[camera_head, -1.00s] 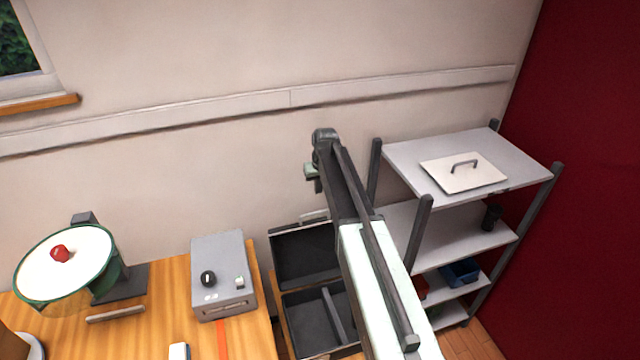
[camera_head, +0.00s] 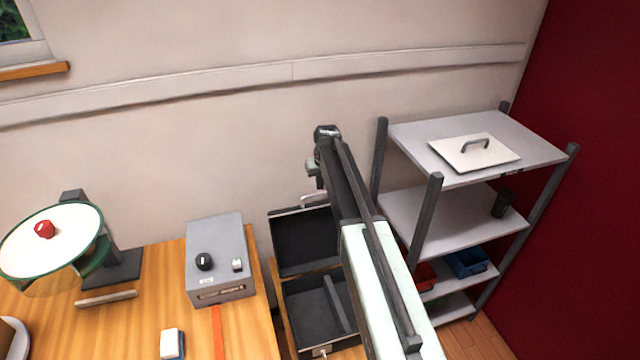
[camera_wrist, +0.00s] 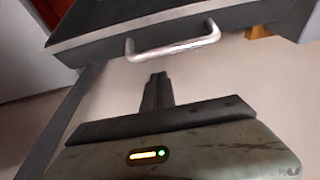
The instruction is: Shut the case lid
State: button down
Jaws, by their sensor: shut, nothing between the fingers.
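The case (camera_head: 312,305) is dark and open, with a divider in its base; part of it is hidden behind my arm. Its lid (camera_head: 301,242) stands up at the back, against the wall side. A metal handle (camera_head: 313,199) sits at the lid's top edge. In the wrist view the lid's edge (camera_wrist: 190,20) and the handle (camera_wrist: 172,47) lie across the top. My gripper (camera_wrist: 156,80) is shut and empty, just short of the handle and apart from it in that picture. In the head view my gripper (camera_head: 314,175) is above the lid, near the handle.
A grey box with knobs (camera_head: 218,258) stands on the wooden table (camera_head: 140,325) left of the case. A round magnifier-like disc (camera_head: 55,250) is further left. A metal shelf (camera_head: 470,145) stands to the right, close to my arm. The wall is behind.

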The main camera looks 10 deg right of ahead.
jog(key=shift+s+d+r, duration=0.1)
jog(key=shift+s+r, duration=0.1)
jog(key=shift+s, duration=0.45)
jog(key=shift+s+r, duration=0.15)
jog(key=shift+s, duration=0.45)
jog(key=shift+s, duration=0.1)
